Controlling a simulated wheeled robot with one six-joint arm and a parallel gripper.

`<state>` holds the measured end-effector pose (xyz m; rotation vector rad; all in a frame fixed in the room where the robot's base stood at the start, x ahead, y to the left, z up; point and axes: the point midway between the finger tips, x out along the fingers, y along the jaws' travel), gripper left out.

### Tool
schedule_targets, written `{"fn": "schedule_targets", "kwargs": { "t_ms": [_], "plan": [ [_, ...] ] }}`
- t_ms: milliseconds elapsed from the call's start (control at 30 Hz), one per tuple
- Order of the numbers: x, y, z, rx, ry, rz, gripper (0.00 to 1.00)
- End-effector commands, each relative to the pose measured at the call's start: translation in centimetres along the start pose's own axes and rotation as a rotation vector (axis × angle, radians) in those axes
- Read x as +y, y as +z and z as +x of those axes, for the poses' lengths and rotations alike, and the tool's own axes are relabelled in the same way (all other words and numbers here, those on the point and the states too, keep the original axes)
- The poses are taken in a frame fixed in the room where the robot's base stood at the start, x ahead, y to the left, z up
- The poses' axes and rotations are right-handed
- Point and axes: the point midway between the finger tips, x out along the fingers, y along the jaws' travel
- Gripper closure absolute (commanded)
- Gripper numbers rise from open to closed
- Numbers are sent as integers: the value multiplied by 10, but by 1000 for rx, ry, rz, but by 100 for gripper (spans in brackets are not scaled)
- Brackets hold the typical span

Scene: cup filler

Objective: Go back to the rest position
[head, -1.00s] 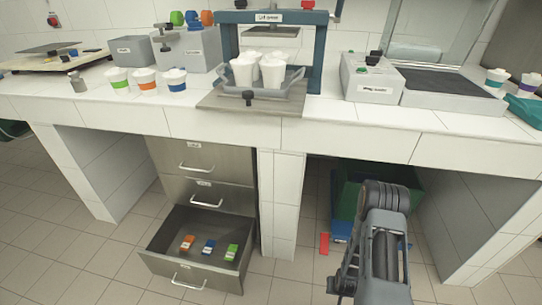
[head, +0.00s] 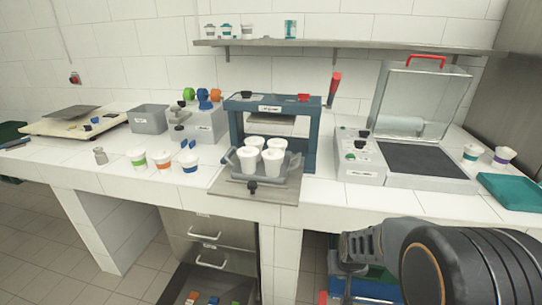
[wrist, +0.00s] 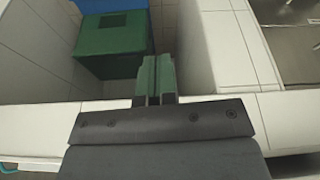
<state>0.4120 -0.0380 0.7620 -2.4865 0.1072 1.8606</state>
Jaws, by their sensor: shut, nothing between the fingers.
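My gripper (wrist: 156,82) shows in the wrist view with its two fingers together and nothing between them. It points at the space under the counter, near the counter's white front edge. In the head view my arm fills the lower right corner in front of the counter, and I cannot make out the fingertips there.
A press (head: 275,118) stands on the counter, with a tray (head: 236,168) of white cups before it. A grey machine (head: 357,165) is to its right. An open drawer (head: 170,292) juts out below. A green box (wrist: 110,50) lies under the counter.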

Motion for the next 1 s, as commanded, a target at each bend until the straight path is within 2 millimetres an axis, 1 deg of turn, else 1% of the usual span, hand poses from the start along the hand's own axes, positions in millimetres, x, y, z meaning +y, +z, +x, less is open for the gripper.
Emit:
{"fn": "schedule_targets", "kwargs": {
  "t_ms": [33, 67, 100, 167, 200, 300, 400, 500, 600, 700, 1000],
  "plan": [
    [-5, -9, -59, 18, -4, -11, 100],
    [-8, -9, -81, 20, -7, -17, 100],
    [-11, -7, -108, 22, -11, -24, 100],
    [-15, -4, -146, 25, -16, -34, 100],
    [-18, -1, -169, 26, -19, -40, 100],
    [-23, 8, -216, 30, -27, -53, 100],
    [-26, 18, -249, 30, -34, -64, 100],
    [-28, 26, -270, 31, -39, -71, 100],
    [-28, 31, -281, 30, -42, -75, 100],
    [-29, 33, -285, 29, -43, -77, 100],
    [-29, 34, -284, 29, -43, -77, 100]
  ]
}}
